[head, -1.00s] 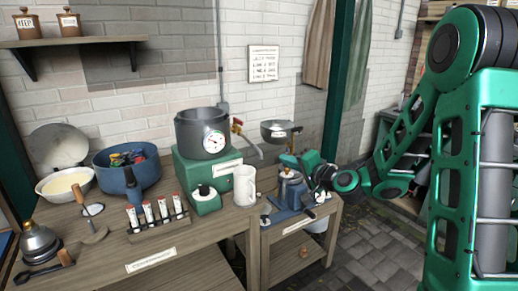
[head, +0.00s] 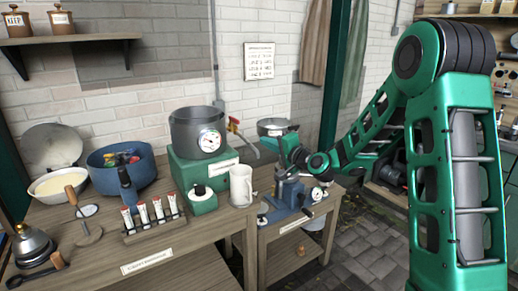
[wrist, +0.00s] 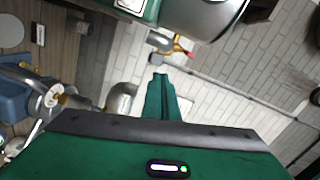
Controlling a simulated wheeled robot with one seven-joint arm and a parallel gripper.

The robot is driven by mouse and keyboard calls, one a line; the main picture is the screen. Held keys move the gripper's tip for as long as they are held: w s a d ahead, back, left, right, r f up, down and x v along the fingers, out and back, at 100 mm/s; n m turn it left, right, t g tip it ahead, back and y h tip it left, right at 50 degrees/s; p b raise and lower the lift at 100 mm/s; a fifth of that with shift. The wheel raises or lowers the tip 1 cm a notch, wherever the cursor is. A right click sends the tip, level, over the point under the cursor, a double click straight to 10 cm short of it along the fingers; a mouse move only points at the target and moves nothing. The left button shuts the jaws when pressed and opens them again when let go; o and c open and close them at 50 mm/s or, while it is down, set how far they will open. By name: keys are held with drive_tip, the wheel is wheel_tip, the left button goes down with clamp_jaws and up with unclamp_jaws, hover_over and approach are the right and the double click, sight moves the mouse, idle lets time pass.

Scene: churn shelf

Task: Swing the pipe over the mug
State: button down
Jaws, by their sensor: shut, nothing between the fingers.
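The grey pipe (head: 247,146) sticks out from the tap (head: 234,126) at the right side of the pot (head: 199,132). In the head view it points right, away from above the mug. The pale mug (head: 241,185) stands upright on the table in front of the pot's green base, below and left of the pipe's end. My gripper (head: 265,144) is at the right of the pipe's outer end; I cannot tell whether they touch. In the wrist view my gripper (wrist: 160,78) is shut and empty, pointing toward the tap with its red handle (wrist: 184,52).
A steel bowl (head: 274,125) stands behind my gripper. A blue device (head: 286,193) is below it on the lower table. A rack of tubes (head: 154,228) and a blue pot (head: 124,171) stand left of the mug.

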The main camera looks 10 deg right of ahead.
sight(246, 143)
drive_tip(key=shift+s+a+f, duration=0.2)
drive_tip(key=shift+a, duration=0.65)
drive_tip(key=shift+s+a+f, duration=0.15)
drive_tip(key=shift+s+a, duration=0.05)
drive_tip(key=shift+a, duration=0.7)
